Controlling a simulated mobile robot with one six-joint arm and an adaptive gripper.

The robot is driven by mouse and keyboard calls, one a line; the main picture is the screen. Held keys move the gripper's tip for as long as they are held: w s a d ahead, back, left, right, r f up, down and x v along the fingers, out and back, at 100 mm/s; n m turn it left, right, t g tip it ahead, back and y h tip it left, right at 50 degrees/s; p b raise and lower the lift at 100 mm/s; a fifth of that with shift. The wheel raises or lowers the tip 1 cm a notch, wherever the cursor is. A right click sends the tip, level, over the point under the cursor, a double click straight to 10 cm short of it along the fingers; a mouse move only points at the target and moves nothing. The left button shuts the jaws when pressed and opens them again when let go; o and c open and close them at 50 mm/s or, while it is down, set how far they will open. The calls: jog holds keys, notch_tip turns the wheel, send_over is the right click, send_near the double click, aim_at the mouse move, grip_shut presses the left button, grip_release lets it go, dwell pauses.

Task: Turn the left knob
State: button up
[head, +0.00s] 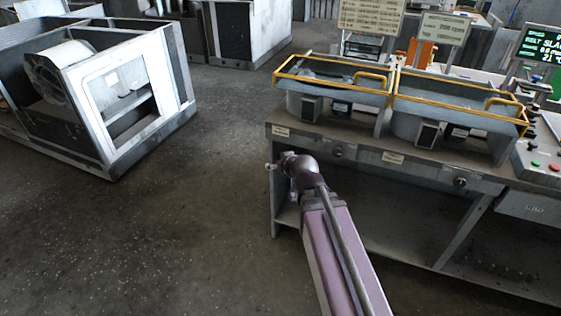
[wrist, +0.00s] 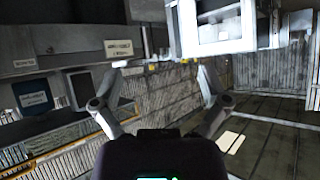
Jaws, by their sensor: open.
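The left knob (head: 338,152) is a small round dark knob on the front panel of the workbench, below the left yellow-railed unit. A second, similar knob (head: 460,181) sits further right on the same panel. My gripper (head: 269,166) is at the bench's left front corner, left of the left knob and apart from it. In the wrist view my gripper (wrist: 163,70) is open, its two fingers spread with nothing between them. I cannot make out either knob in the wrist view.
The workbench (head: 390,158) carries two yellow-railed units (head: 335,82). A control panel (head: 545,160) with coloured buttons stands at the right. A grey blower housing (head: 125,90) stands on the floor at the left. The floor (head: 190,215) between it and the bench is clear.

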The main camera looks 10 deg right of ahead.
jog(key=shift+s+a+r+g+p, duration=0.1)
jog(key=shift+s+r+g+p, duration=0.35)
jog(key=shift+s+g+p, duration=0.45)
jog(key=shift+s+a+r+g+p, duration=0.1)
jog(key=shift+s+r+g+p, duration=0.35)
jog(key=shift+p, duration=0.8)
jog(key=shift+s+a+r+g+p, duration=0.1)
jog(key=shift+s+r+g+p, duration=0.4)
jog(key=shift+s+p, duration=0.5)
jog(key=shift+w, duration=0.1)
jog(key=s+d+f+m+g+h+p, duration=0.1)
jog(key=s+d+f+g+h, duration=0.1)
jog(key=s+g, duration=0.5)
jog(key=s, duration=0.4)
jog(key=shift+s+d+m+h+p, duration=0.15)
jog(key=shift+s+m+h+p, duration=0.05)
jog(key=shift+m+h+p, duration=0.15)
jog(key=shift+f, duration=0.15)
